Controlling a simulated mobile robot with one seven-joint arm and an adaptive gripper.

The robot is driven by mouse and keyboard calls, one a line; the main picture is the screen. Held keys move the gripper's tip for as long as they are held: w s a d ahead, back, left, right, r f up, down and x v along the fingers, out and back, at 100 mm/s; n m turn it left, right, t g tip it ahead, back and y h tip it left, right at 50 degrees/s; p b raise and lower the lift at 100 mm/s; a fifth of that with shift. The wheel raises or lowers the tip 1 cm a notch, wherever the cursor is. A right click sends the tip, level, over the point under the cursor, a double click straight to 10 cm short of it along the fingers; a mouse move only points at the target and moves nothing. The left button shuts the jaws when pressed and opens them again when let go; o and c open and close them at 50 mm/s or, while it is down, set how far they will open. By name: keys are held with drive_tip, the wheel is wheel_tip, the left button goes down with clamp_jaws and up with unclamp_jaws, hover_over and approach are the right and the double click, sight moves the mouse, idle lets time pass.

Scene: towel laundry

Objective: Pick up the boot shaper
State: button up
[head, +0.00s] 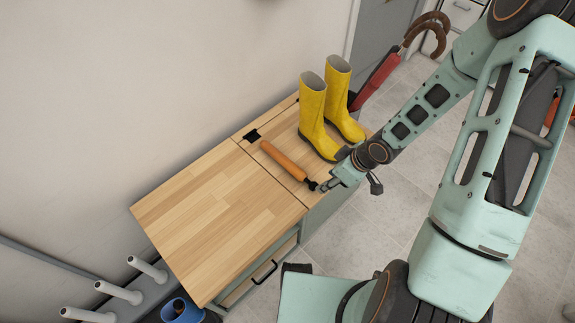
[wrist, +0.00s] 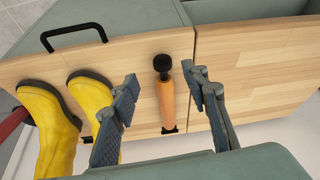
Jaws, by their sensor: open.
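The boot shaper (head: 283,161) is an orange rod with a dark knob at one end, lying on the wooden cabinet top near the seam between two panels. In the wrist view the boot shaper (wrist: 166,98) lies between the two fingers, its dark knob toward the cabinet's front edge. My gripper (head: 324,186) is near the knob end in the head view. In the wrist view my gripper (wrist: 162,88) is open and empty, with a finger on each side of the rod. I cannot tell how high the fingertips are above the wood.
Yellow rubber boots (head: 312,110) stand on the cabinet top (head: 210,210) beside the shaper; they also show at left in the wrist view (wrist: 92,100). A red umbrella (head: 378,80) is behind them. White pegs (head: 120,292) stand at lower left. The left panel is clear.

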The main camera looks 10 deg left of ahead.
sight(316, 186)
drive_tip(key=b+x, duration=0.1)
drive_tip(key=x, duration=0.2)
drive_tip(key=b+x, duration=0.1)
drive_tip(key=x, duration=0.1)
drive_tip(key=b+x, duration=0.1)
drive_tip(key=x, duration=0.1)
drive_tip(key=shift+a+r, duration=0.1)
drive_tip(key=shift+a, duration=0.2)
drive_tip(key=shift+w+a+f+b, duration=0.15)
drive_tip(key=shift+f+b, duration=0.25)
drive_tip(key=shift+f, duration=0.1)
drive_tip(key=shift+c, duration=0.4)
clamp_jaws()
drive_tip(key=shift+r, duration=0.15)
